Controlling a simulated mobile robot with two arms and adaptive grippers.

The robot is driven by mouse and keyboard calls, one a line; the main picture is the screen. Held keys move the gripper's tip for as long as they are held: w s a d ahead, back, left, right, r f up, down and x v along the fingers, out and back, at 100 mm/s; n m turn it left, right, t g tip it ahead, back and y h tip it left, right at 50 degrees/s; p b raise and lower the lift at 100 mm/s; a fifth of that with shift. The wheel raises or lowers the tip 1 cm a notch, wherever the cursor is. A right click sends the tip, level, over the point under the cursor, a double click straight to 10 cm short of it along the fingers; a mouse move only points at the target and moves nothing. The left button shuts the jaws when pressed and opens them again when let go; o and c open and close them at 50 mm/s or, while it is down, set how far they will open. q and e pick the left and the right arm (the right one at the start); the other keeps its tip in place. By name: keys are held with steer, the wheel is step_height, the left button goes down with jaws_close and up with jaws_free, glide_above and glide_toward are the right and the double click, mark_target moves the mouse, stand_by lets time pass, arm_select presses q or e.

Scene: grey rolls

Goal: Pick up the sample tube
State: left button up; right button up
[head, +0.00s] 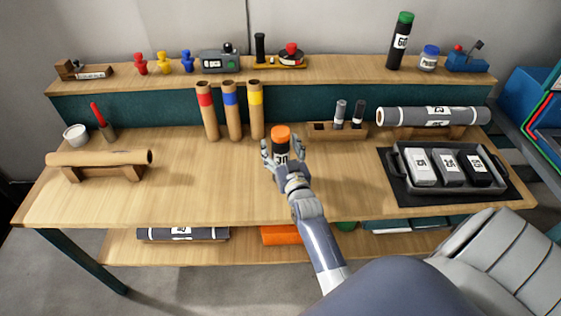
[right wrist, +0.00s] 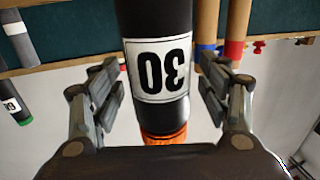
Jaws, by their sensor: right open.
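A dark tube with an orange cap (head: 281,132) and a white label marked 30 stands upright on the wooden workbench, near its middle. My right gripper (head: 283,152) is open, with a finger on either side of this tube. In the right wrist view the tube (right wrist: 157,28) lies between the spread fingers, its orange cap towards the palm. A gap shows on each side. Its base is hidden there. A similar dark tube with a green cap (head: 399,42), marked 60, stands on the back shelf. My left gripper is not in view.
Cardboard tubes with red (head: 207,112), blue (head: 231,112) and yellow (head: 256,112) bands stand behind left. A wooden rack (head: 325,131) with small grey tubes is behind right. A black tray (head: 491,184) lies right, a brown roll on a stand (head: 98,158) left. The bench's front left is clear.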

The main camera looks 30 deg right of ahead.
steer(key=shift+s+r, duration=0.1)
steer(key=c, duration=1.5)
steer(key=shift+r, duration=0.15)
steer(key=shift+c, duration=0.2)
